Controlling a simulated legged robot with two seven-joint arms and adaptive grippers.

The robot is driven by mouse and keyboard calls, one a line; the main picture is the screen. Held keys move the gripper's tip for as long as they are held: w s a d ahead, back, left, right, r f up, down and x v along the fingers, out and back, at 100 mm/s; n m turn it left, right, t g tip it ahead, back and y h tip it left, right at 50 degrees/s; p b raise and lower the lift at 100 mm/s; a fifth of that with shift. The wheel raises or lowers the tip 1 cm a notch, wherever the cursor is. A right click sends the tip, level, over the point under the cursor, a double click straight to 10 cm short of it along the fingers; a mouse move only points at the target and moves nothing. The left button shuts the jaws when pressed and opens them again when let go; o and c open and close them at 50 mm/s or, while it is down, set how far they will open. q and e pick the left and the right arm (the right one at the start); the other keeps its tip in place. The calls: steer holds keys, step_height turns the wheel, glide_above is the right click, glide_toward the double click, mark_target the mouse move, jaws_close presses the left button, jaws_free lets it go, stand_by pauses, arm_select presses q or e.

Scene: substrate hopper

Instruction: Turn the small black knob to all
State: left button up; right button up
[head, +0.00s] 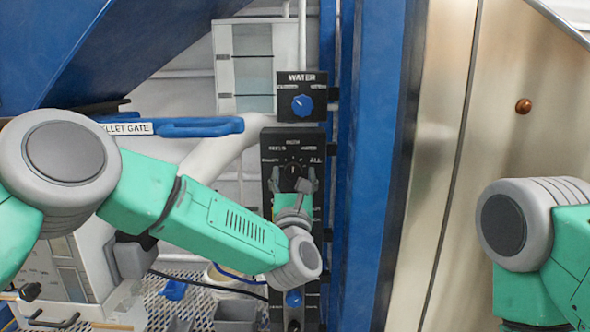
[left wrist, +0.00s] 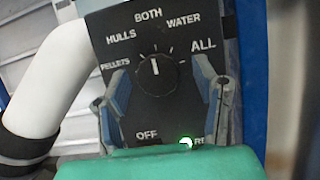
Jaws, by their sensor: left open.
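The small black knob (head: 293,170) is on a black panel (head: 268,145) in the middle of the head view. In the left wrist view the knob (left wrist: 155,78) has a white pointer line that points up, roughly toward BOTH. The ALL label (left wrist: 203,46) is to the upper right of the knob. My left gripper (head: 293,180) is open in front of the panel, and its fingers stand on either side of the knob, apart from it. The open fingers also show in the left wrist view (left wrist: 171,82). My right arm is at the right edge; its gripper is out of view.
A blue WATER knob (head: 302,105) is on a box above the panel. A green light (left wrist: 187,143) glows low on the panel. A blue handle (head: 200,127) is at the left. A blue post (head: 365,180) stands close on the right.

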arm_select(q)
steer(key=shift+w+a+r, duration=0.15)
steer(key=shift+w+r, duration=0.05)
steer(key=shift+w, duration=0.3)
steer(key=shift+d, duration=0.25)
steer(key=c, duration=1.2)
steer(key=shift+o, duration=0.2)
steer(key=shift+a, duration=0.1)
